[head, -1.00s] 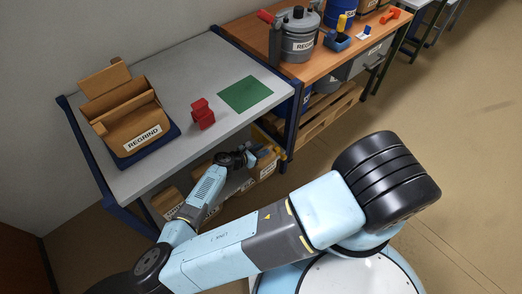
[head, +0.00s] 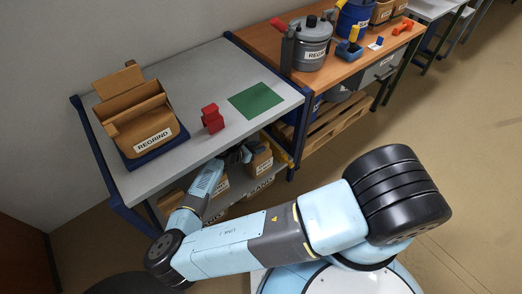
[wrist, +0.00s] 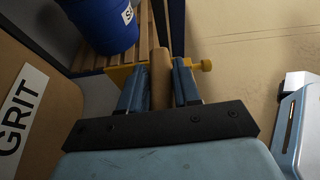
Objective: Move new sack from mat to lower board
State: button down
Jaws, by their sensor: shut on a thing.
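The green mat (head: 256,100) lies bare on the grey table top. My gripper (head: 246,153) is below that top, over the lower board (head: 237,192), and partly hidden by the table edge. In the wrist view my gripper (wrist: 159,72) has its two blue fingers shut on a narrow brown part of the sack (wrist: 160,80). The sack also seems to show at the gripper in the head view (head: 262,160). Whether its bottom touches the board cannot be told.
Other labelled brown packs sit on the lower board. A yellow bar (wrist: 119,73) crosses beyond the fingers.

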jog(key=shift+w+a+f, duration=0.15)
jog(key=shift+w+a, duration=0.4)
jog(key=shift+w, duration=0.3)
jog(key=shift+w+a+f, duration=0.15)
jog(key=shift+w+a, duration=0.4)
jog(key=shift+w, duration=0.3)
jog(key=shift+a, duration=0.1)
jog(key=shift+f, duration=0.5)
jog(key=shift+c, duration=0.8)
grip_release()
jog(key=shift+f, duration=0.1)
